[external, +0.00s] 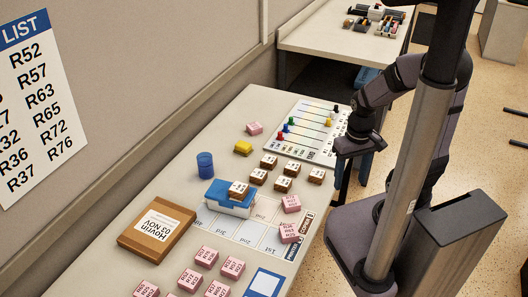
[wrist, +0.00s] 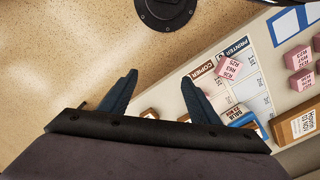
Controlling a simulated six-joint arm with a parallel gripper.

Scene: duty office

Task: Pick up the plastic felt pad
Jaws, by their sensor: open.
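A blue and white plastic case (external: 230,197), which looks like a stamp pad, sits mid-table in the external view. A wooden block with a printed white top (external: 238,188) rests on its lid. The case shows partly in the wrist view (wrist: 240,119), right of the fingers. No label naming a felt pad is legible. My gripper (external: 358,150) is off the table's right side in the external view, clear of the case. In the wrist view my gripper (wrist: 160,86) has its two dark fingers wide apart with floor between them; it is open and empty.
Several wooden blocks (external: 284,184) and pink blocks (external: 207,256) stand around the case.

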